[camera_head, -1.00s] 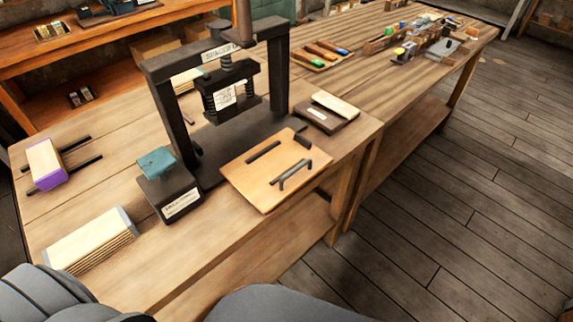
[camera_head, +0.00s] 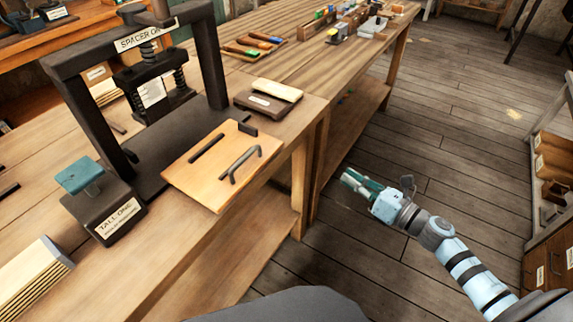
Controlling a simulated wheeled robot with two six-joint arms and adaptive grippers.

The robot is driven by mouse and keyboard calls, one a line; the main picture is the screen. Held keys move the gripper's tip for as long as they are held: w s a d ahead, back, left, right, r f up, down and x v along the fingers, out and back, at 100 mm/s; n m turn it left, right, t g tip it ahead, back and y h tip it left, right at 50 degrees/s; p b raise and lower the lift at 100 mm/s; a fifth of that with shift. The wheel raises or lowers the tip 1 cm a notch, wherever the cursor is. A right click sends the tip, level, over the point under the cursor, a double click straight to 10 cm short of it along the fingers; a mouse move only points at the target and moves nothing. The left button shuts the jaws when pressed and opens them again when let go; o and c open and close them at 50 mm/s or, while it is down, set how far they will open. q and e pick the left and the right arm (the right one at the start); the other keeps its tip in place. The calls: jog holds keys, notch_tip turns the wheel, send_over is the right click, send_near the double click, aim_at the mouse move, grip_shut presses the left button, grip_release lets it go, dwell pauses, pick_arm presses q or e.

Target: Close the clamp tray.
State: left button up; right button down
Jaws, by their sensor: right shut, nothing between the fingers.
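The clamp tray (camera_head: 206,177) is a flat light-wood board with a dark bar handle (camera_head: 245,163) near its front edge. It sticks out of the black press (camera_head: 66,85) toward the table's front edge, with part of it past that edge. My right gripper (camera_head: 350,181) is shut and empty. It hangs over the floor to the right of the tray, apart from the handle, with its fingers pointing left. My left gripper is not in view.
A dark block labelled "TALL ONE" (camera_head: 107,209) with a teal top stands left of the tray. A dark block with a pale slab (camera_head: 268,97) lies right of the press. A pale ribbed block (camera_head: 32,274) is at lower left. Open floor (camera_head: 430,170) lies to the right.

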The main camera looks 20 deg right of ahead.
aim_at(278, 149)
jog(key=s+a+r+n+g+y, duration=0.1)
jog(key=a+r+n+g+y, duration=0.1)
jog(key=a+r+n+y, duration=0.45)
jog(key=w+a+h, duration=0.1)
jog(key=w+a, duration=0.1)
jog(key=w, duration=0.1)
jog(key=w+a+f+n+h+p, duration=0.1)
jog(key=w+a, duration=0.1)
jog(key=w, duration=0.1)
jog(key=w+a+h, duration=0.1)
jog(key=w+a, duration=0.1)
jog(key=w, duration=0.1)
jog(key=shift+w+a+f+p, duration=0.15)
jog(key=shift+f+p, duration=0.2)
jog(key=shift+w+a, duration=0.35)
jog(key=shift+w, duration=0.15)
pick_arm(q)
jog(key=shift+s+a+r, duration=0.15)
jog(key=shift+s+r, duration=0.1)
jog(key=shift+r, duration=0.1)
